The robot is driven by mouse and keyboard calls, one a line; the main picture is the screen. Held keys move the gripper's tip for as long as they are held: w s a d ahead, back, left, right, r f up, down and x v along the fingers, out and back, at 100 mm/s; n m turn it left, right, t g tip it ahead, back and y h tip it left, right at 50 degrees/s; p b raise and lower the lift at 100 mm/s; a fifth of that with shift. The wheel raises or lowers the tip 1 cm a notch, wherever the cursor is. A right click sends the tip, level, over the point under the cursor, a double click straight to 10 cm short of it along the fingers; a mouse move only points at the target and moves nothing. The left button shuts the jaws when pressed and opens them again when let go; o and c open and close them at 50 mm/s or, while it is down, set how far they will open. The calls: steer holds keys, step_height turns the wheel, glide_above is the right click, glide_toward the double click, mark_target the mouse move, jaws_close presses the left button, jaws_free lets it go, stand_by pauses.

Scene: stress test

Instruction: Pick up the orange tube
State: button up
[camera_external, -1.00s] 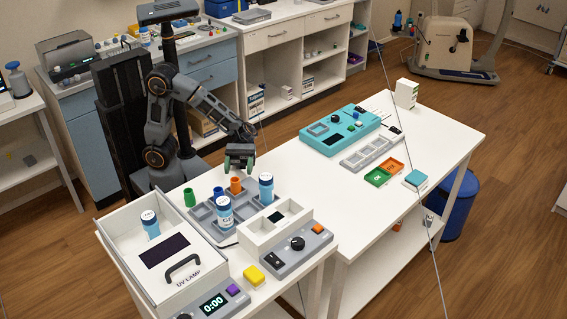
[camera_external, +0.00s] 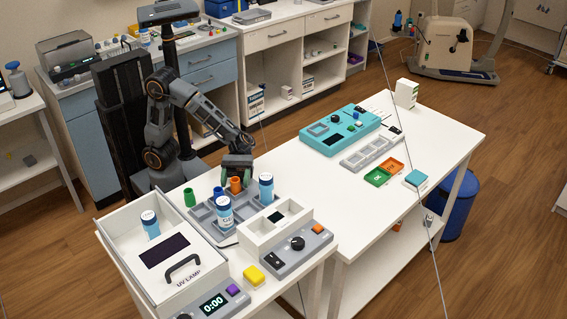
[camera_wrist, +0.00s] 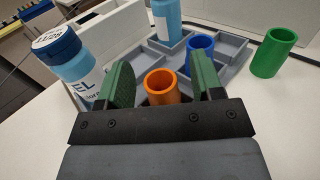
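The orange tube (camera_external: 236,185) stands upright in the grey compartment tray (camera_external: 202,213). In the wrist view the orange tube (camera_wrist: 161,88) shows its open top between the two green finger pads of my gripper (camera_wrist: 160,85). The fingers are apart, one on each side of the tube, with a visible gap on both sides. In the external view my gripper (camera_external: 237,172) is low over the back of the tray, right at the orange tube and partly in front of it.
A blue tube (camera_wrist: 200,48) and a green tube (camera_wrist: 274,52) stand beyond the right finger. A labelled blue bottle (camera_wrist: 70,62) stands close to the left finger. Another bottle (camera_external: 224,211) stands in the tray.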

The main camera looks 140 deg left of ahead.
steer(key=c, duration=0.9)
steer(key=shift+c, duration=0.2)
